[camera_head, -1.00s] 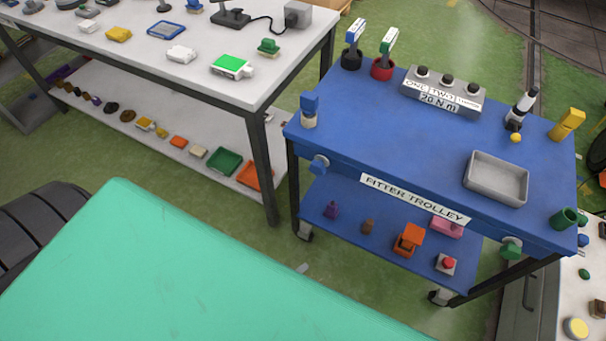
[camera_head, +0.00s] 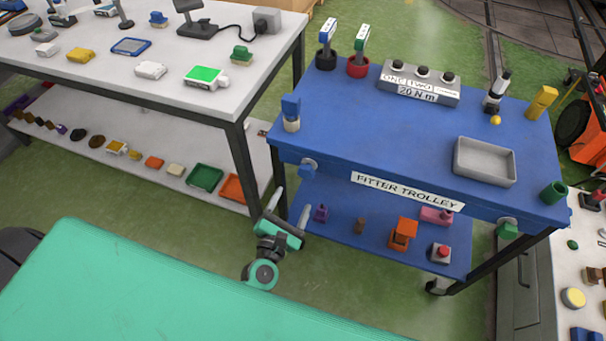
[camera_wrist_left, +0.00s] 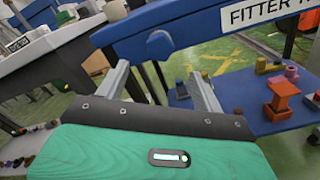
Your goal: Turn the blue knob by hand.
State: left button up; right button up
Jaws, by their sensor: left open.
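The blue knob (camera_head: 307,169) sits on a round grey mount on the front edge of the blue trolley (camera_head: 395,150), near its left end. My left gripper (camera_head: 292,206) is open and empty, below the knob and apart from it, beside the trolley's left front leg. In the left wrist view the blue knob (camera_wrist_left: 160,43) shows beyond the fingertips, just above the gap between the two fingers of my left gripper (camera_wrist_left: 160,76). My right gripper is not in view.
A white table (camera_head: 120,85) stands close on the left, with its leg near my left gripper. A green knob (camera_head: 508,229) is on the trolley's front right. The lower shelf (camera_head: 345,245) holds several small objects. Green floor is clear before the trolley.

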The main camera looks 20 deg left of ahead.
aim_at(304, 175)
pick_arm(q)
jog(key=w+p, duration=0.1)
jog(key=w, duration=0.8)
jog(key=shift+d, duration=0.15)
jog(key=shift+w, duration=0.25)
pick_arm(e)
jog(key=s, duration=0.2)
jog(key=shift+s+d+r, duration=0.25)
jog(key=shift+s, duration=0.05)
pick_arm(q)
jog(key=c, duration=1)
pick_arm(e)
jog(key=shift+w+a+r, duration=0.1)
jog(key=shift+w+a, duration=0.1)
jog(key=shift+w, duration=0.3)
pick_arm(q)
jog(key=shift+m+p, duration=0.3)
jog(key=shift+p, duration=0.05)
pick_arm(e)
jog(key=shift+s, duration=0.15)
